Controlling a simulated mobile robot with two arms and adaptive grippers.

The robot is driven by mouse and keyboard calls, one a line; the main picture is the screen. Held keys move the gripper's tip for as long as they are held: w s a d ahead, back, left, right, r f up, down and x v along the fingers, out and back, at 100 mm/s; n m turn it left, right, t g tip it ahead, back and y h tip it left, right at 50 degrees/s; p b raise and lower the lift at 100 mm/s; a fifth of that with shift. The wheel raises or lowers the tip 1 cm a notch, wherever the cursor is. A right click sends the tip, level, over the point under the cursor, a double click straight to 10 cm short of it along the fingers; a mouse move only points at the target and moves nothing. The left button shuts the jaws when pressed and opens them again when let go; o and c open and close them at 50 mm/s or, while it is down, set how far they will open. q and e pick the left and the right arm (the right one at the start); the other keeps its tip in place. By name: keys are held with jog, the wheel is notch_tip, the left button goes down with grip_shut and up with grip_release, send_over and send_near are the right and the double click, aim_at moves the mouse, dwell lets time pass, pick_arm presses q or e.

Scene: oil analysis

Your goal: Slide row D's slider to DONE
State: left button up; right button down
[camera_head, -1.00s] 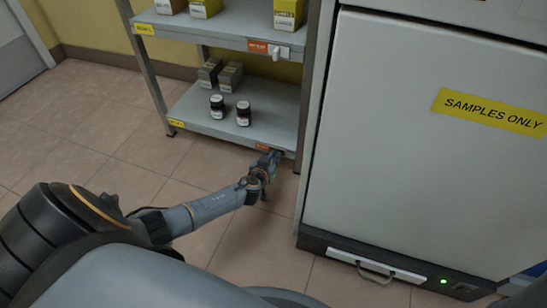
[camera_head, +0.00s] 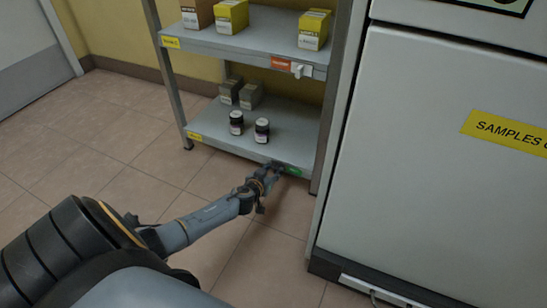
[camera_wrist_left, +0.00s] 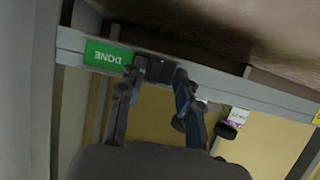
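Row D's slider (camera_wrist_left: 158,69) is on the front edge of the low shelf (camera_head: 218,138). It looks like a dark block in the left wrist view and is mostly hidden by the gripper in the head view. The green DONE plate (camera_wrist_left: 107,54) is uncovered beside it, and also shows in the head view (camera_head: 293,171) at the right end of the edge. My left gripper (camera_head: 272,170) is at the slider; in the left wrist view its fingers (camera_wrist_left: 157,75) lie on either side of it and appear to touch it. My right gripper is not in view.
Two dark jars (camera_head: 262,130) and two grey boxes (camera_head: 250,96) stand on the low shelf. The upper shelf (camera_head: 230,46) holds boxes, with an orange plate (camera_head: 280,63) and a pale slider (camera_head: 301,71) on its edge. A white cabinet (camera_head: 430,180) stands close right. The floor in front is clear.

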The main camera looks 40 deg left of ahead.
pick_arm(q)
jog(key=shift+d, duration=0.1)
jog(key=v, duration=1.2)
jog(key=shift+s+f, duration=0.1)
dwell(0.4)
